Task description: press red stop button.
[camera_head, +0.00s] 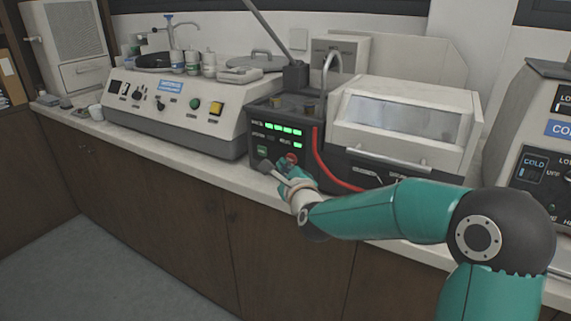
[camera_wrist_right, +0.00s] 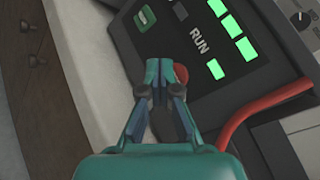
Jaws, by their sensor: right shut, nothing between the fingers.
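The red stop button (camera_head: 291,157) is on the dark front panel of the mounting press (camera_head: 283,119), below the lit green indicators. In the right wrist view the red button (camera_wrist_right: 181,73) shows just beside my closed fingertips, partly hidden by them. My right gripper (camera_head: 273,166) is shut and empty, right in front of the panel in the head view; its fingertips (camera_wrist_right: 160,65) lie close to the button. I cannot tell whether they touch it. A green button (camera_wrist_right: 145,18) sits on the same panel. My left gripper is not in view.
A red hose (camera_head: 322,160) runs down the press front, to the right of my gripper. A beige machine (camera_head: 190,105) stands to the left, and a white hooded unit (camera_head: 405,115) to the right. The bench edge (camera_head: 215,172) lies below; the floor in front is clear.

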